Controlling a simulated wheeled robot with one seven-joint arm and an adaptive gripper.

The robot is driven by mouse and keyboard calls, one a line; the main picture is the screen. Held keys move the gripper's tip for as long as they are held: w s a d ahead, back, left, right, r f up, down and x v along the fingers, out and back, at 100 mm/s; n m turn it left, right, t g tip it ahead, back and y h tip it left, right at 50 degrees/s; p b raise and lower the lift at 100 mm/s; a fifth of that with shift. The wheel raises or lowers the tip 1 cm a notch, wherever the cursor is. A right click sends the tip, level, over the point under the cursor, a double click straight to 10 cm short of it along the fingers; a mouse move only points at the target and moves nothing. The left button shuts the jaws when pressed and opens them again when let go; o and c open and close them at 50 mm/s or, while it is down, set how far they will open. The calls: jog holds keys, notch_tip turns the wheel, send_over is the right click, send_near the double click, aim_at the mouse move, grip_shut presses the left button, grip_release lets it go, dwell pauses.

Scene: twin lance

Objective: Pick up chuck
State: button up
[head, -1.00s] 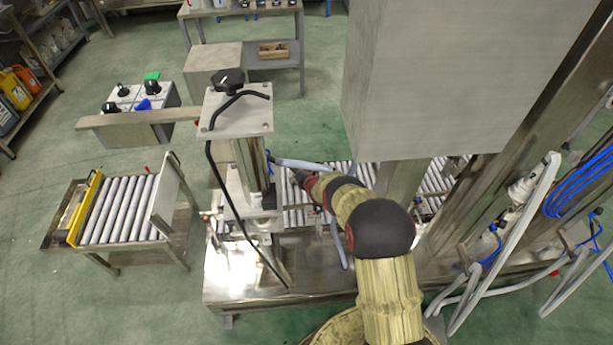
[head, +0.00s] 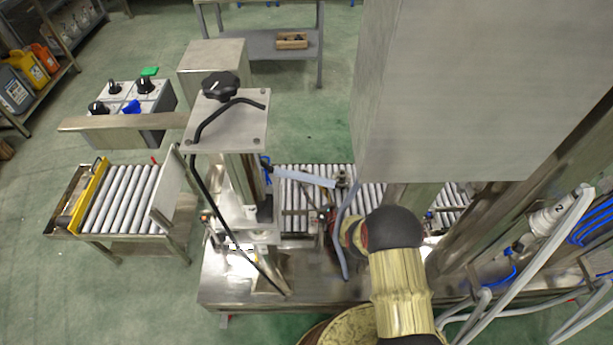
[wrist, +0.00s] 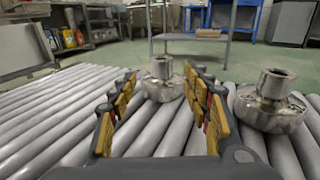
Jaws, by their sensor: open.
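In the wrist view a metal chuck (wrist: 162,82), a round flange with a short hollow neck, stands upright on the rollers, just ahead of and between my fingertips. My gripper (wrist: 159,88) is open, with its yellow-padded fingers spread and nothing held. I cannot tell whether the fingers overlap the chuck in depth. A second, similar metal chuck (wrist: 270,100) stands upright to the right, outside the right finger. In the head view my arm covers part of the conveyor, and I cannot make out the chucks clearly there.
The roller conveyor (head: 300,190) runs under the large grey housing (head: 450,90). A post machine with a black knob (head: 220,85) stands left of my arm. Grey hoses (head: 345,235) hang close to the arm. A short roller table (head: 125,195) stands at the left.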

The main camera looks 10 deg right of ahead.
aim_at(306, 175)
jog(key=b+x, duration=0.3)
jog(key=x, duration=0.3)
jog(key=shift+w+d+f, duration=0.1)
jog(key=shift+w, duration=0.65)
jog(key=shift+c, duration=0.3)
jog(key=c, duration=1.1)
grip_shut()
jog(key=shift+r, duration=0.25)
